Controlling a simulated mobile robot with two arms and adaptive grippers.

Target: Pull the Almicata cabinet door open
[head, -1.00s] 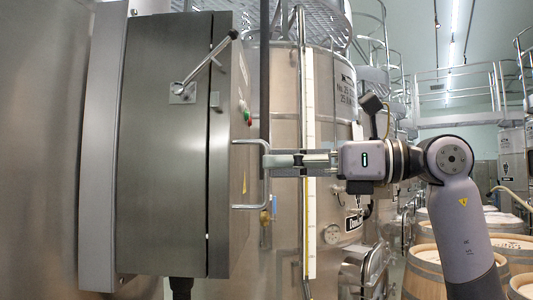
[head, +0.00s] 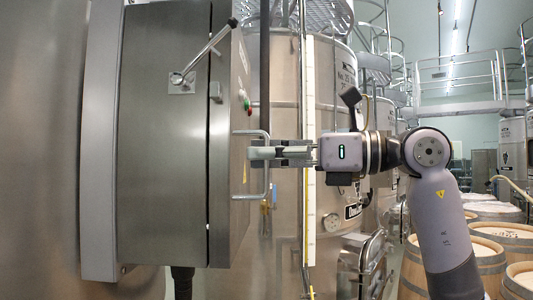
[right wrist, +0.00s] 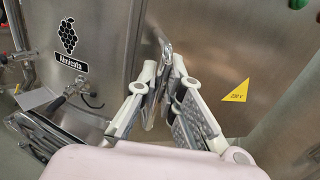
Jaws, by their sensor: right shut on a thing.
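The steel cabinet (head: 165,140) stands at the left of the head view. Its narrow right-hand face (head: 238,90) carries a U-shaped bar handle (head: 266,185). I see no open gap along that face. My right gripper (head: 258,153) comes in from the right and is shut on the upright bar of the handle, near its upper half. In the right wrist view, the two fingers (right wrist: 168,75) close around the handle (right wrist: 165,48), whose lower part is hidden by them. My left gripper is not in view.
A lever (head: 205,52) sticks out from the cabinet's broad face. A large steel vat (head: 330,100) stands behind my right gripper. Wooden barrels (head: 475,262) stand at the lower right. An Almicata label (right wrist: 69,42) is on steel at the left of the right wrist view.

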